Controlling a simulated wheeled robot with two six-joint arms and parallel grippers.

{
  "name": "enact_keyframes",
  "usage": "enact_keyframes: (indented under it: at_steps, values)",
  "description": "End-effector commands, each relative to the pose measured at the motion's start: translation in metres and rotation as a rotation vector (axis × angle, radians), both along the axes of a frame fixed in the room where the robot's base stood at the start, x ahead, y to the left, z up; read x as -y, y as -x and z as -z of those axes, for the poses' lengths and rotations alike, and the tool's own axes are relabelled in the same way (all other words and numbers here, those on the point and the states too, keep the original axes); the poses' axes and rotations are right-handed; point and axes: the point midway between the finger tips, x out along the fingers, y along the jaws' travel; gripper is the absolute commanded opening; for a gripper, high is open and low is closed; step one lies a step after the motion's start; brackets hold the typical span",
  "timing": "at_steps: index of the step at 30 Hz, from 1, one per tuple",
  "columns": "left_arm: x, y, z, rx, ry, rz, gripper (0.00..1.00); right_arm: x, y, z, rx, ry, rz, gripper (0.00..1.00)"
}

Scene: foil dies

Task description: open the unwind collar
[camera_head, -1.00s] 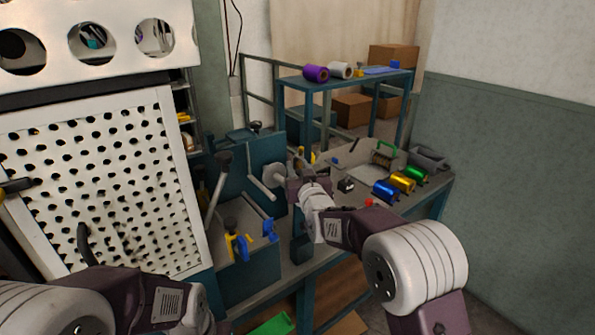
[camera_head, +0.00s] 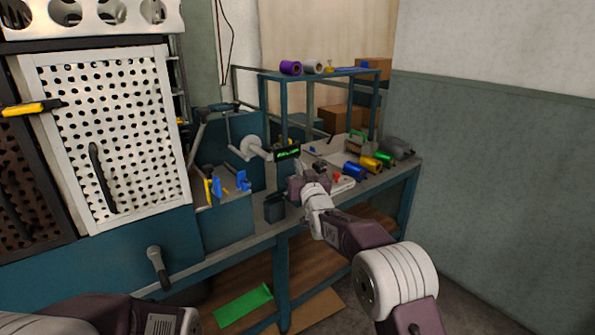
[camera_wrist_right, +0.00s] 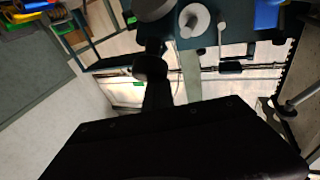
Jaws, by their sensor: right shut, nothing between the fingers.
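The unwind shaft (camera_head: 262,153) with a pale round disc (camera_head: 250,146) stands out from the teal machine at the back of the bench. I take the collar to be on this shaft, but cannot make it out separately. In the right wrist view a pale disc with a hub (camera_wrist_right: 193,21) shows near the top. My right gripper (camera_head: 305,175) is to the right of the shaft end and lower in the picture, apart from it. It is shut and empty; its fingertips are hard to make out. My left arm shows at bottom left, with its gripper out of view.
A small black display with green characters (camera_head: 287,153) is beside the shaft end. Blue clamps (camera_head: 243,182) are on the machine's front left. Blue (camera_head: 353,171), gold (camera_head: 370,163) and green (camera_head: 386,155) foil rolls lie at the bench's right. A perforated panel (camera_head: 110,130) stands left.

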Motion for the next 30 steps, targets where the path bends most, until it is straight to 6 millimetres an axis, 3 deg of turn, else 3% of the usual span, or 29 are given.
enact_keyframes:
  at_steps: [1, 6, 17, 30]
  values:
    - [0.000, 0.000, 0.000, -0.001, 0.000, 0.000, 0.36, 0.001, 0.000, 0.000, 0.000, 0.000, 0.002, 0.08]
    - [0.000, 0.000, -0.001, 0.000, 0.000, 0.000, 0.36, 0.000, 0.000, 0.002, -0.006, 0.001, 0.001, 0.50]
    - [0.000, 0.000, 0.000, 0.000, 0.000, 0.000, 0.36, 0.001, 0.004, 0.004, -0.010, 0.002, 0.000, 0.50]
    - [0.000, 0.000, 0.004, 0.000, 0.000, 0.000, 0.36, 0.018, 0.076, 0.012, -0.010, 0.002, 0.000, 0.50]
